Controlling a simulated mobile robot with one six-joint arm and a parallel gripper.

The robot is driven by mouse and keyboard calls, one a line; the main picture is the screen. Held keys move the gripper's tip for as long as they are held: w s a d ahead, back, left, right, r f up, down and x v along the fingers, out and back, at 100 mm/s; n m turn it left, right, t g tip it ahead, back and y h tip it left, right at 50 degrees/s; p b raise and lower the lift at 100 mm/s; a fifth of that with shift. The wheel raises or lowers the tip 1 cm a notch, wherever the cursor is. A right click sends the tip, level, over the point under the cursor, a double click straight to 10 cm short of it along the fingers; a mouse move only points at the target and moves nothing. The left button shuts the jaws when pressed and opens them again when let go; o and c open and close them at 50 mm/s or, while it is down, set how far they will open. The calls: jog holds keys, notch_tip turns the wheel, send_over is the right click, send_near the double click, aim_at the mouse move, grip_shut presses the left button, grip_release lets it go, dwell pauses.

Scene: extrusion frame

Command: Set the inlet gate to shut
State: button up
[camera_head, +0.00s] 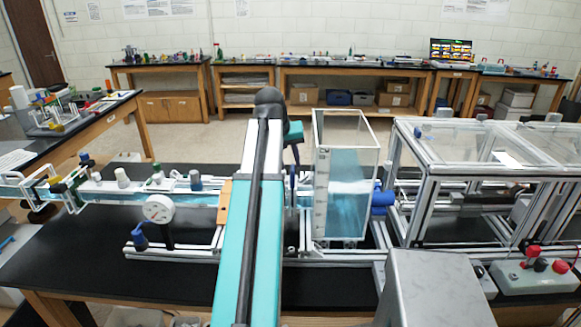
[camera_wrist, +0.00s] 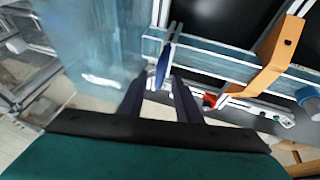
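A blue lever-like handle (camera_wrist: 163,68), possibly the inlet gate's, stands on the clear channel in the wrist view. My gripper (camera_wrist: 158,82) is open, with one dark finger on each side of the handle's line. The handle shows between and just beyond the fingertips; I cannot tell whether either finger touches it.
An orange bracket (camera_wrist: 275,62) crosses the channel right of my gripper; it also shows in the head view (camera_head: 224,203). A small red part (camera_wrist: 210,100) lies near the right finger. A round gauge (camera_head: 158,208) stands left of my arm, and an aluminium frame (camera_head: 430,190) right of the tank.

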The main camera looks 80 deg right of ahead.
jog(key=b+v, duration=0.2)
jog(key=v, duration=0.9)
dwell(0.6)
